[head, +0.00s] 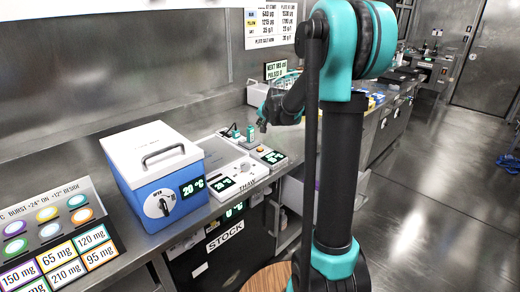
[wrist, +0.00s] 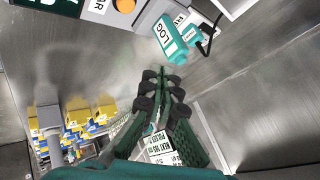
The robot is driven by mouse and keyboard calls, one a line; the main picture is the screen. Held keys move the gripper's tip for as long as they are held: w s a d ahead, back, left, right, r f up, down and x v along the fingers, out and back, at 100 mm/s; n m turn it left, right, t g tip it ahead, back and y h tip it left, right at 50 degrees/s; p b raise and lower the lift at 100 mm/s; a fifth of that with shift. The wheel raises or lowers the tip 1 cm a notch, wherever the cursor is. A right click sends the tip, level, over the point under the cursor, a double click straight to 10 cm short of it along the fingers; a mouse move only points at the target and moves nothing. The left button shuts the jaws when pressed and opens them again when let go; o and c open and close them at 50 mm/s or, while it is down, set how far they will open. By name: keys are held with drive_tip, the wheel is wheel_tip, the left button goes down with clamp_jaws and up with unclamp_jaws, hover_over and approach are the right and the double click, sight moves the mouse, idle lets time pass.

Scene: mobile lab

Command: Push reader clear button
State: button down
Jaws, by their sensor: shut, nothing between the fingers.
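A small grey unit with a lit display (head: 273,157) sits on the steel bench in the head view, just below my gripper (head: 263,125). In the wrist view an orange round button (wrist: 123,5) shows at the top edge, on a grey housing beside a dark display with green characters. I cannot read a "clear" label on it. My gripper (wrist: 163,78) is shut and empty, its dark fingertips together. It is above the bench, apart from the button. The teal piece marked LOG (wrist: 172,42) lies between the fingertips and the top edge of the wrist view.
A blue box with a white lid (head: 155,170) stands left on the bench. A white unit with a display (head: 231,180) sits right of it, above the THAW label. Colored buttons and mg labels (head: 55,235) are at lower left. Yellow-topped items (wrist: 78,112) show in the wrist view.

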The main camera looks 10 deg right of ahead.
sight(261, 149)
drive_tip(key=shift+f, duration=4.4)
drive_tip(key=shift+f, duration=0.1)
drive_tip(key=shift+f, duration=0.35)
drive_tip(key=shift+f, duration=0.5)
drive_tip(key=shift+r, duration=0.95)
drive_tip(key=shift+r, duration=0.1)
drive_tip(key=shift+r, duration=2.4)
